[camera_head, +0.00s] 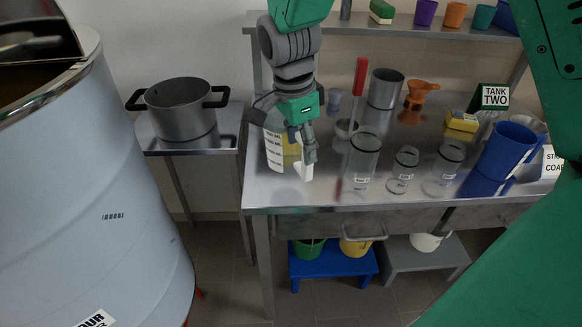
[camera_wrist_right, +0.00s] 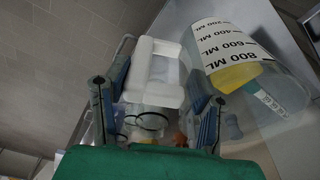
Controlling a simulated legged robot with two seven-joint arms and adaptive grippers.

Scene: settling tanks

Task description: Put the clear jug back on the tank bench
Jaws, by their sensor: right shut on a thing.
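The clear jug (camera_head: 273,150) with a printed ML scale is at the left end of the steel tank bench (camera_head: 300,198). Its white handle (camera_head: 304,171) points toward the front. My right gripper (camera_head: 307,140) is shut on the handle. In the right wrist view the white handle (camera_wrist_right: 157,72) sits between the fingers of the right gripper (camera_wrist_right: 160,98), and the jug's body (camera_wrist_right: 240,58) is to its right, tilted in the picture. Something yellow shows in or through the jug. I cannot tell whether the jug's base touches the bench. My left gripper is not in view.
Glass beakers (camera_head: 363,160), a red-handled tool (camera_head: 360,78), a metal beaker (camera_head: 384,88) and a blue cup (camera_head: 506,150) stand right of the jug. A pot (camera_head: 180,108) stands on a side table at left. A large grey tank (camera_head: 90,200) fills the left foreground.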

